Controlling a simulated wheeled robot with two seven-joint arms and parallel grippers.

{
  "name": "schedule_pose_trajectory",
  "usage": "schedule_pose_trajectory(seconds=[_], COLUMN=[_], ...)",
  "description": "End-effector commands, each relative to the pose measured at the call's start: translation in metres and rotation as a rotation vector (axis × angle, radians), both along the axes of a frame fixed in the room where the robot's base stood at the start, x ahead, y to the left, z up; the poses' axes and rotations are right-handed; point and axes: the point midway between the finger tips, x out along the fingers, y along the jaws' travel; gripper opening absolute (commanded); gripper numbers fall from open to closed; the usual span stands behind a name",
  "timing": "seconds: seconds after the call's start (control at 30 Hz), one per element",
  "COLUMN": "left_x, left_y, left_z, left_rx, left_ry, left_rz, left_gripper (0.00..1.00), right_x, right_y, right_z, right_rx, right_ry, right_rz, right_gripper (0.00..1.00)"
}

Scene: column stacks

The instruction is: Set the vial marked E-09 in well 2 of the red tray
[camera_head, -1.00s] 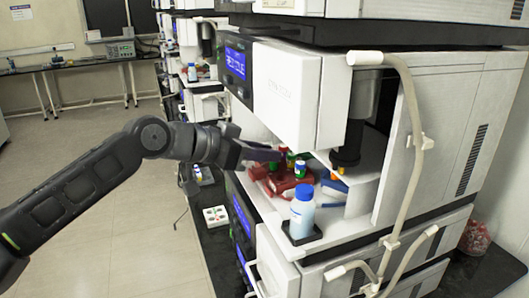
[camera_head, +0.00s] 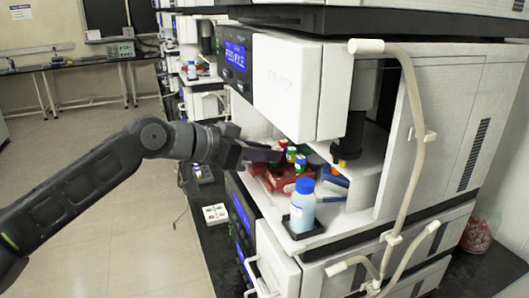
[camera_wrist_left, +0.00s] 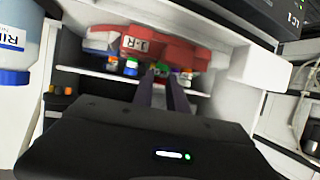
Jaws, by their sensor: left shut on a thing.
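The red tray (camera_head: 262,171) sits on the white instrument shelf, and its edge also shows in the left wrist view (camera_wrist_left: 185,53), which looks upside down. My left gripper (camera_head: 277,154) reaches over the tray from the left. Its fingers (camera_wrist_left: 161,85) are close together, shut on a vial with green on it (camera_wrist_left: 160,70), mostly hidden between the fingertips. I cannot read E-09 on any vial, and the well numbers do not show. My right gripper is not in view.
A white bottle with a blue cap (camera_head: 303,208) stands in a black holder at the shelf's front edge. Blue items (camera_head: 336,178) lie right of the tray. The instrument's white housing (camera_head: 290,90) overhangs the shelf, and a dark column (camera_head: 350,135) hangs behind.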

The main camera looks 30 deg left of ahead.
Motion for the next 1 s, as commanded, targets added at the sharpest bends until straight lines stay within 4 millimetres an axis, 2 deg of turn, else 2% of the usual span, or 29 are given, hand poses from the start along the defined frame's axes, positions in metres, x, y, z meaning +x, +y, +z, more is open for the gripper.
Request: schedule_pose_trajectory(seconds=[0.17,0.2,0.5,0.83,1.0], left_x=[0.0,0.0,0.0,0.0,-0.016], left_y=[0.0,0.0,0.0,0.0,0.01], left_z=[0.0,0.0,0.0,0.0,0.005], left_rx=[0.0,0.0,0.0,0.0,-0.002], left_ry=[0.0,0.0,0.0,0.0,0.0], left_rz=[0.0,0.0,0.0,0.0,0.004], left_gripper=[0.0,0.21,0.44,0.44,0.44], right_x=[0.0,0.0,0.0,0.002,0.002], right_y=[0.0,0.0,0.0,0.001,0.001], right_z=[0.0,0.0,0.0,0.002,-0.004], right_rx=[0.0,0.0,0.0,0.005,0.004], right_ry=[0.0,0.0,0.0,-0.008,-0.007], right_rz=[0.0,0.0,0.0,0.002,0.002], right_gripper=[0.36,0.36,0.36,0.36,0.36])
